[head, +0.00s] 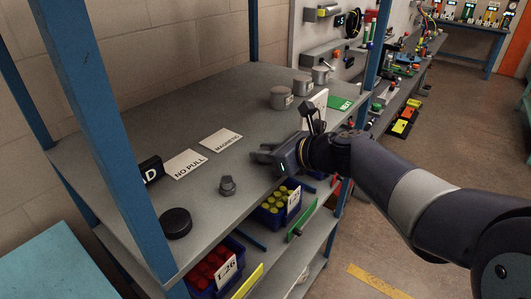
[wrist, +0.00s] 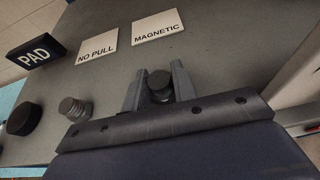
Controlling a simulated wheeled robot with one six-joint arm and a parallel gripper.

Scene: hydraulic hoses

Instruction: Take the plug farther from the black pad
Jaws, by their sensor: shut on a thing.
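The round black pad (head: 176,222) lies near the shelf's front left; the wrist view shows it at the left edge (wrist: 25,118). A grey plug (head: 227,186) stands to its right, apart from it; it also shows in the wrist view (wrist: 75,108). A second, dark grey plug (wrist: 160,84) is between the fingers of my gripper (wrist: 157,86), farther from the pad. My gripper (head: 263,158) is shut on this plug, low at the shelf's front part. In the head view I cannot make this plug out behind the fingers.
On the shelf (head: 130,120) lie cards reading NO PULL (head: 185,164) and MAGNETIC (head: 221,140), and a black PAD sign (head: 150,170). Several grey cylinders (head: 281,97) stand at the back right. Blue bins (head: 275,212) sit below. A blue post (head: 105,130) rises at left.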

